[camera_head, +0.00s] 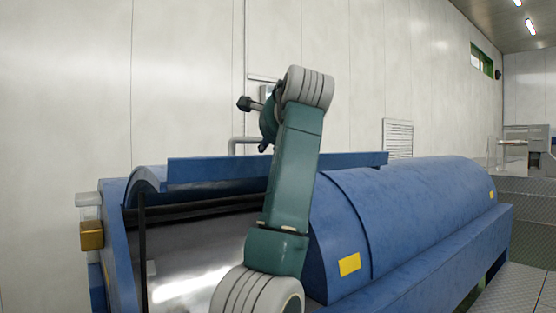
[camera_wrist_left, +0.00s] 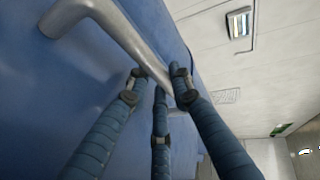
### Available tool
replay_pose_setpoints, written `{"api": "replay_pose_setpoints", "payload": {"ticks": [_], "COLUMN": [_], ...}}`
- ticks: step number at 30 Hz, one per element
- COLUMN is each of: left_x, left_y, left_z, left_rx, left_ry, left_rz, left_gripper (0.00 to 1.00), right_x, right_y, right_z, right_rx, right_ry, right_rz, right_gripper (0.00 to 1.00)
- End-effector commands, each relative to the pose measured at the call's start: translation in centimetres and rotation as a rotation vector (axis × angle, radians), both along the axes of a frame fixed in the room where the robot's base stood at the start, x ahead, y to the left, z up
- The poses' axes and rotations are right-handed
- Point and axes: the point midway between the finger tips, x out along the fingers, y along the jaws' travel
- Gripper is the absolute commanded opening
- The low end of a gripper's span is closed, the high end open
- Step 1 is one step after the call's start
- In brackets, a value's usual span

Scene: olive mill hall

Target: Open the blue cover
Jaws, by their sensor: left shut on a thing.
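The blue cover (camera_head: 220,168) is part of the long blue machine. In the head view it is swung up and back, and the opening below it shows a shiny metal inside (camera_head: 190,262). In the left wrist view a grey bar handle (camera_wrist_left: 118,28) stands out from the cover's blue face (camera_wrist_left: 70,85). My left gripper (camera_wrist_left: 158,80) is shut on this handle, its dark ribbed fingers around the bar. In the head view my left arm crosses in front of the opening and hides part of the cover; the handle and fingertips are hidden there. My right gripper is in neither view.
The fixed rounded blue housing (camera_head: 420,205) with a yellow label continues to the right of the opening. A pale panel wall (camera_head: 190,75) stands behind. Metal grating floor (camera_head: 515,290) lies at the right.

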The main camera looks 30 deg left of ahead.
Motion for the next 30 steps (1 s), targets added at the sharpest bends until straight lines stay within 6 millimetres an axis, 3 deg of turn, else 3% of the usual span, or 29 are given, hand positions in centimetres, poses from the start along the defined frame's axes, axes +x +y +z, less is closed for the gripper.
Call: {"api": "replay_pose_setpoints", "payload": {"ticks": [19, 20, 22, 30], "left_x": [-0.34, -0.34, -0.34, -0.35], "left_y": [0.62, 0.61, 0.61, 0.62], "left_z": [0.89, 0.88, 0.88, 0.91], "left_rx": [-0.039, -0.039, -0.038, -0.037], "left_ry": [0.016, 0.016, 0.017, 0.017], "left_rz": [0.000, 0.000, 0.000, 0.000], "left_gripper": [0.00, 0.27, 0.40, 0.40], "right_x": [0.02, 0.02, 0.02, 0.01], "right_y": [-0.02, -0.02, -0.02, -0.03], "right_z": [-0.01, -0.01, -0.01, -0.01], "right_rx": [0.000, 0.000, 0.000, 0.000], "right_ry": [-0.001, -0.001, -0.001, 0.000], "right_rz": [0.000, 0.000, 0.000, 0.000], "right_gripper": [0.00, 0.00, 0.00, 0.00]}}
